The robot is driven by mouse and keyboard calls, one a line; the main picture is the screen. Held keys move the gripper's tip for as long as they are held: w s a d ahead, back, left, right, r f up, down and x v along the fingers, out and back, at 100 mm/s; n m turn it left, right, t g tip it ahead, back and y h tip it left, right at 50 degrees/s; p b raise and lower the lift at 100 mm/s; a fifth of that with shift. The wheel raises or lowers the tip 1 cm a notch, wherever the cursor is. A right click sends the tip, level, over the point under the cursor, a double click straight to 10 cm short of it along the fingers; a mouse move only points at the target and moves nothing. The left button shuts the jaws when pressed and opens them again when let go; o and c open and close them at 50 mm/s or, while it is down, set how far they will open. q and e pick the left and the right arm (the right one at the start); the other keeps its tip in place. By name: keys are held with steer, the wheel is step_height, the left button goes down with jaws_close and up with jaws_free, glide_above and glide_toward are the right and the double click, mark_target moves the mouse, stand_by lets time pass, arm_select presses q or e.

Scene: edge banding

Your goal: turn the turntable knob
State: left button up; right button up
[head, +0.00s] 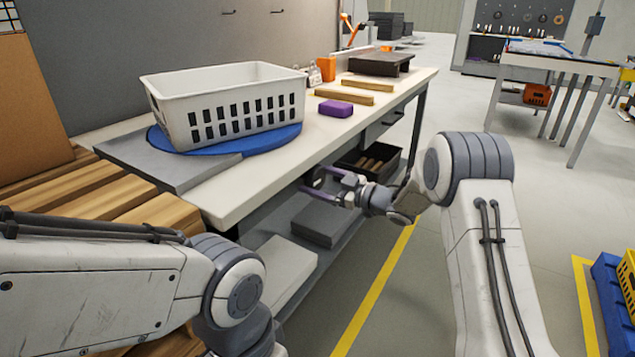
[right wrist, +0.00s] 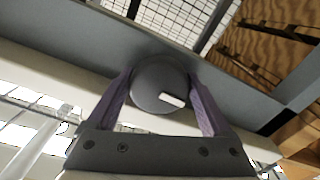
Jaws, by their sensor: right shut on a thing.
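The blue round turntable (head: 275,139) lies on the workbench with a white slotted basket (head: 225,105) standing on it. The knob (right wrist: 150,75) is a dark grey round piece with a white mark toward its lower right, on the bench's grey front face in the right wrist view. My right gripper (head: 318,183) is at the bench's front edge, below the top. In the right wrist view its purple fingers (right wrist: 160,82) are shut on the knob, one on each side. The knob cannot be made out in the head view. My left arm shows at lower left, its gripper out of view.
A purple block (head: 335,108), wooden strips (head: 345,97) and an orange container (head: 327,68) lie along the bench top (head: 243,193). A dark bin (head: 375,158) sits below the bench. Stacked boards are at left. The floor right of the bench is mostly clear.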

steer(key=o, duration=1.1)
steer(key=shift+o, duration=0.2)
steer(key=shift+s, duration=0.1)
steer(key=p+v, duration=0.1)
steer(key=v, duration=0.9)
steer(key=shift+s+d+p, duration=0.15)
steer(key=shift+p, duration=0.2)
